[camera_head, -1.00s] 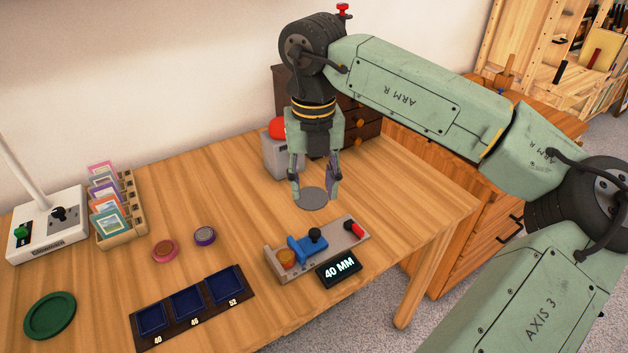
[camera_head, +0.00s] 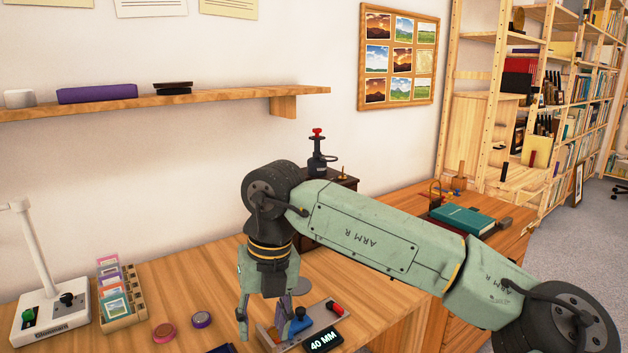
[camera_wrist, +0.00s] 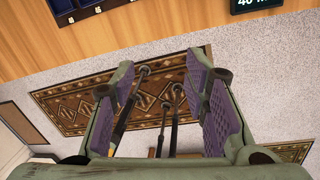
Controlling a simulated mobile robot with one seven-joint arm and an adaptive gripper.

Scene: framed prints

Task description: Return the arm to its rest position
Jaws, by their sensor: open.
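My gripper (camera_head: 264,312) hangs downward from the green arm over the wooden table in the head view, in front of the small clamp fixture with a blue slide (camera_head: 297,323). Its fingers are apart with nothing between them. In the wrist view my gripper (camera_wrist: 163,85) shows its two purple-padded fingers spread wide. The patterned rug (camera_wrist: 75,108) and the carpet show beyond them, with the table edge at the top.
A black "40 MM" display (camera_head: 323,341) sits beside the fixture. A pink disc (camera_head: 164,332) and a purple disc (camera_head: 201,320) lie to the left, near a card rack (camera_head: 122,312) and a white lamp base (camera_head: 55,318). A wall shelf (camera_head: 230,93) runs above.

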